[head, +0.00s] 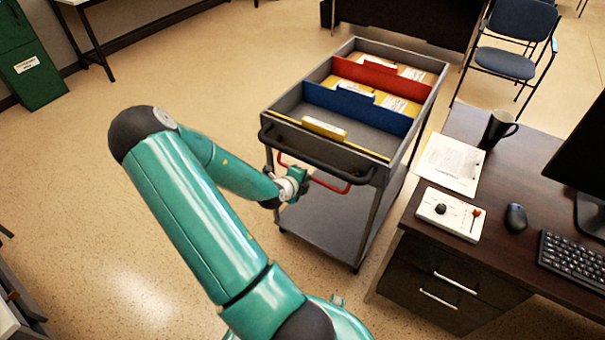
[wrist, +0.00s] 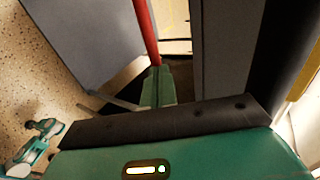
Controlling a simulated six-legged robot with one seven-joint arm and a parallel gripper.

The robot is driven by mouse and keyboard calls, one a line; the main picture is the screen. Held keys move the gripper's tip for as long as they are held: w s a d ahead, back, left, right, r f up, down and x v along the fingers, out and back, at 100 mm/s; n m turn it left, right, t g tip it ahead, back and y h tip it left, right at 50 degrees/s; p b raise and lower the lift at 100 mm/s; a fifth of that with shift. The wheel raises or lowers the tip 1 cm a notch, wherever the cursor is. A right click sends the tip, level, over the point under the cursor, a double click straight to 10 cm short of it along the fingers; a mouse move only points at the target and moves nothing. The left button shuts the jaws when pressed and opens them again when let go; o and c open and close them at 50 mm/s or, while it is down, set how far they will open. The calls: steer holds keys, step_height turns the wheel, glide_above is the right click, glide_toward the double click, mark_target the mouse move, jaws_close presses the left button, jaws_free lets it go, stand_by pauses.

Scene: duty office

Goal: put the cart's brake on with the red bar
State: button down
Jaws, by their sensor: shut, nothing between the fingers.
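The grey cart (head: 335,220) stands in the middle of the head view, with a black push handle (head: 318,166) at its near end. The red bar (head: 331,187) hangs just below that handle. My gripper (head: 303,174) is at the bar, in front of the cart's near end, and hides part of it. In the wrist view the red bar (wrist: 144,32) runs down to the tips of my gripper (wrist: 157,72). The fingers are together with nothing between them. I cannot tell whether they touch the bar.
The cart's top tray holds folders with blue (head: 355,106) and red (head: 375,84) dividers. A dark desk (head: 525,170) with a small switch box (head: 451,214), mug (head: 497,129) and keyboard (head: 572,258) stands close on the right. The floor (head: 215,75) left of the cart is clear.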

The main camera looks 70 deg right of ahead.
steer(key=h, duration=0.1)
steer(key=d+f+h, duration=0.2)
steer(key=shift+s+d+f+g, duration=0.1)
steer(key=shift+s+d+g, duration=0.1)
steer(key=shift+s+g, duration=0.1)
steer(key=shift+w+d+f, duration=0.1)
steer(key=shift+d+f, duration=0.1)
steer(key=shift+d, duration=0.1)
steer(key=shift+d, duration=0.1)
stand_by(0.3)
